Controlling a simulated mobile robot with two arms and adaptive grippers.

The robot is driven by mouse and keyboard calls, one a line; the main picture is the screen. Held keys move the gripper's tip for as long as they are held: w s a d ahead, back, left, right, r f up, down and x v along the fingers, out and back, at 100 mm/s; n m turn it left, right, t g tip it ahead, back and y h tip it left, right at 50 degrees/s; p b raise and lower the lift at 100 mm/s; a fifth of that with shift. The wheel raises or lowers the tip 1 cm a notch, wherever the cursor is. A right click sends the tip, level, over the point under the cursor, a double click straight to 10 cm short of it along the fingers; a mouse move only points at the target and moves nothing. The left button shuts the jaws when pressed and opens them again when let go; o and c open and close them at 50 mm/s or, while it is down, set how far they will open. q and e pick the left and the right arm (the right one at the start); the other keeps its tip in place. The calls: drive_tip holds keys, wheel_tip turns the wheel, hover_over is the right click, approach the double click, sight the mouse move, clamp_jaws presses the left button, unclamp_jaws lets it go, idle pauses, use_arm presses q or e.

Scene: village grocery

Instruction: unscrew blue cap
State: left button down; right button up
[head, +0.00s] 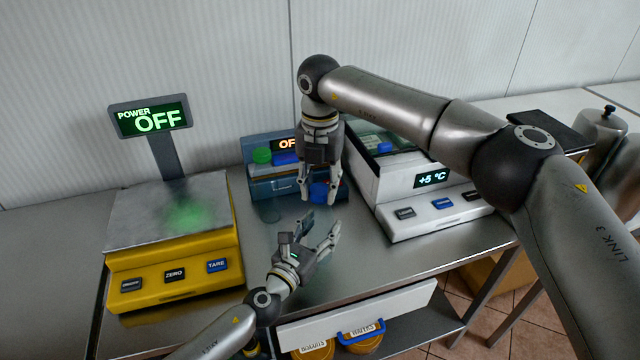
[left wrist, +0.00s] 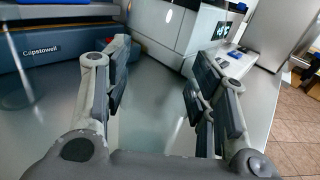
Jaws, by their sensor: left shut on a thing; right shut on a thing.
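The blue cap (head: 319,191) is between the fingertips of my right gripper (head: 320,195), which reaches down from above and is shut on it. My left gripper (head: 320,232) is lower and nearer the front, its fingers spread around the clear bottle under the cap. The bottle is so transparent that its outline hardly shows. In the left wrist view the left gripper's fingers (left wrist: 155,100) stand apart on either side of it. The cap does not show clearly in that view.
A clear bottle with a green cap (head: 262,156) stands left, by a blue device (head: 258,188) marked Capstowell. A yellow scale (head: 175,270) is at left; a white device (head: 405,215) reading +5 °C is at right. Bare steel counter (head: 370,265) lies in front.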

drive_tip(key=n, duration=0.5)
drive_tip(key=shift+n, duration=0.3)
drive_tip(key=n, duration=1)
drive_tip(key=shift+n, duration=0.3)
drive_tip(key=n, duration=0.8)
drive_tip(key=shift+n, duration=0.4)
drive_tip(key=n, duration=0.3)
drive_tip(key=shift+r+n, duration=0.1)
drive_tip(key=shift+n, duration=0.2)
drive_tip(key=n, duration=0.9)
